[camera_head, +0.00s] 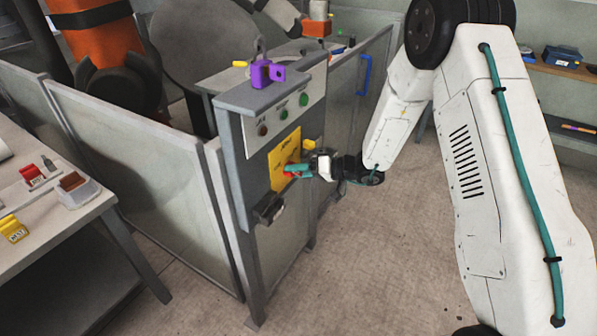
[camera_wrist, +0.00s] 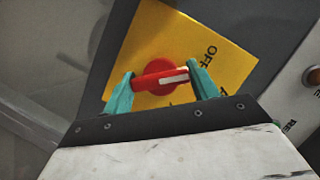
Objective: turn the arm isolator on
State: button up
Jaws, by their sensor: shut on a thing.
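The arm isolator is a red rotary handle on a yellow plate (camera_head: 277,172) on the front of a grey control post. In the wrist view the red handle (camera_wrist: 160,79) has a white stripe at its right end, on the side of the "OFF" lettering on the yellow plate (camera_wrist: 165,35). My gripper (camera_head: 292,170) reaches the plate from the right. In the wrist view its teal fingers (camera_wrist: 162,86) stand at the two ends of the handle and are shut on it. Part of the plate's lower lettering is hidden by the fingers.
Buttons (camera_head: 283,115) sit above the plate, and a purple padlock-like block (camera_head: 262,73) lies on the post's top. A dark box (camera_head: 269,208) juts out below the plate. Fence panels (camera_head: 150,190) flank the post. A table (camera_head: 60,230) stands left. Floor to the right is clear.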

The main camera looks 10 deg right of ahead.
jog(key=m+y, duration=0.1)
jog(key=m, duration=0.2)
jog(key=shift+f+y, duration=0.1)
jog(key=shift+y, duration=0.2)
jog(key=m+y, duration=0.1)
jog(key=m, duration=0.3)
jog(key=shift+f+y, duration=0.1)
jog(key=shift+y, duration=0.3)
jog(key=m+t+y, duration=0.1)
jog(key=m, duration=0.3)
jog(key=shift+m, duration=0.4)
jog(key=shift+m+t+y, duration=0.4)
jog(key=shift+m+t, duration=0.4)
jog(key=shift+m, duration=1.4)
jog(key=o, duration=1)
jog(key=shift+v, duration=4)
